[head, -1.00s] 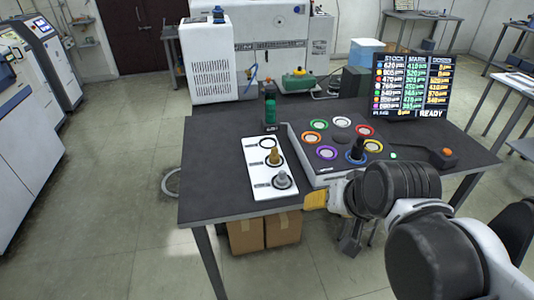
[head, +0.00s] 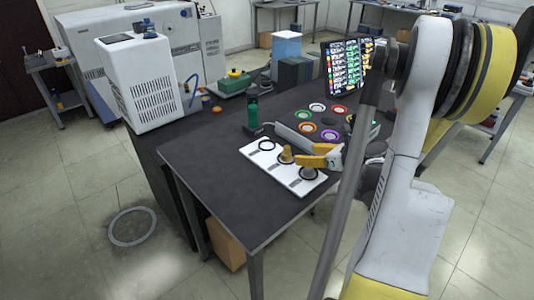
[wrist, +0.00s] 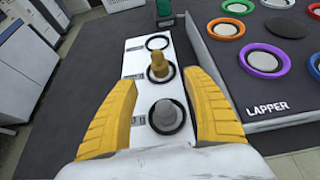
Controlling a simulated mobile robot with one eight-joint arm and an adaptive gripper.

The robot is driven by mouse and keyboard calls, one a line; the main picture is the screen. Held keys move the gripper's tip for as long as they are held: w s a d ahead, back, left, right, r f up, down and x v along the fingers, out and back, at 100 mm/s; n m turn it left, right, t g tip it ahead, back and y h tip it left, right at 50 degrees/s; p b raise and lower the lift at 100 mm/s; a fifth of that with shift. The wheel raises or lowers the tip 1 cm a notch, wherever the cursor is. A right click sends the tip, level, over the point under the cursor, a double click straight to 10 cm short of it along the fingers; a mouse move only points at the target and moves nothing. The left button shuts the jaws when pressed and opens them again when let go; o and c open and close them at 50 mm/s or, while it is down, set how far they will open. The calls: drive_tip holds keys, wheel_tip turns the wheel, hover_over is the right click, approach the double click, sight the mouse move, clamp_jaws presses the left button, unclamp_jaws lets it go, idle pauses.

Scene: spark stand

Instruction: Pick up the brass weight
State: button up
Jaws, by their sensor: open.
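The brass weight (head: 286,154) stands upright on a ring of the white board (head: 285,175); it also shows in the wrist view (wrist: 160,68). A grey weight (wrist: 165,113) stands on the nearest ring of that board, and the farthest ring is empty. My gripper (head: 314,155) is open, with yellow fingers, low over the board's right side. In the wrist view its fingertips (wrist: 162,82) spread left and right, with the brass weight just beyond them and the grey weight between the fingers. Nothing is held.
The lapper panel (wrist: 265,85) with coloured rings lies right of the board. A dark green bottle-like object (head: 252,108) stands behind the board. A white machine (head: 145,85) stands at the table's left back. The dark tabletop (head: 210,160) left of the board is clear.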

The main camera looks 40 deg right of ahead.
sight(290, 152)
drive_tip(key=b+x, duration=0.1)
drive_tip(key=x, duration=0.4)
drive_tip(key=shift+d+f, duration=0.15)
drive_tip(key=b+x, duration=0.1)
drive_tip(key=x, duration=0.2)
drive_tip(key=b+x, duration=0.1)
drive_tip(key=x, duration=0.1)
drive_tip(key=shift+w+a+r+b, duration=0.3)
drive_tip(key=shift+w+b, duration=0.05)
drive_tip(key=shift+r, duration=0.1)
drive_tip(key=shift+c, duration=0.5)
clamp_jaws()
